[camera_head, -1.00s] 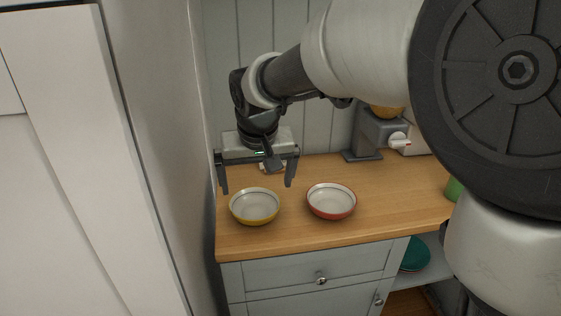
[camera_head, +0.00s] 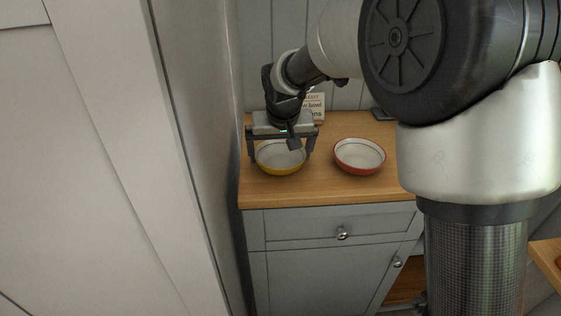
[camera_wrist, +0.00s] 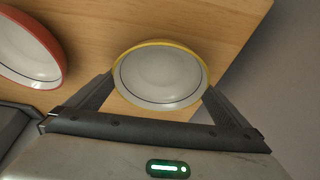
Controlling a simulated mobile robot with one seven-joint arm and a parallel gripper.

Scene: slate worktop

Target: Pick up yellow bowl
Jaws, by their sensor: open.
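The yellow bowl (camera_head: 280,168) stands upright on the wooden worktop, white inside with a dark ring and yellow outside. It also shows in the wrist view (camera_wrist: 160,76), empty, with its near rim between my finger ends. My gripper (camera_head: 281,158) is open just above and behind the bowl, one finger towards each side of it. In the wrist view my gripper (camera_wrist: 158,88) has its two fingers spread around the near part of the bowl. Whether the fingers touch the rim I cannot tell.
A red bowl (camera_head: 359,156) stands to the right of the yellow one, also in the wrist view (camera_wrist: 28,52). A sign with lettering (camera_head: 315,106) stands behind. A tall white panel (camera_head: 110,150) rises close on the left. The worktop's front edge is near the bowls.

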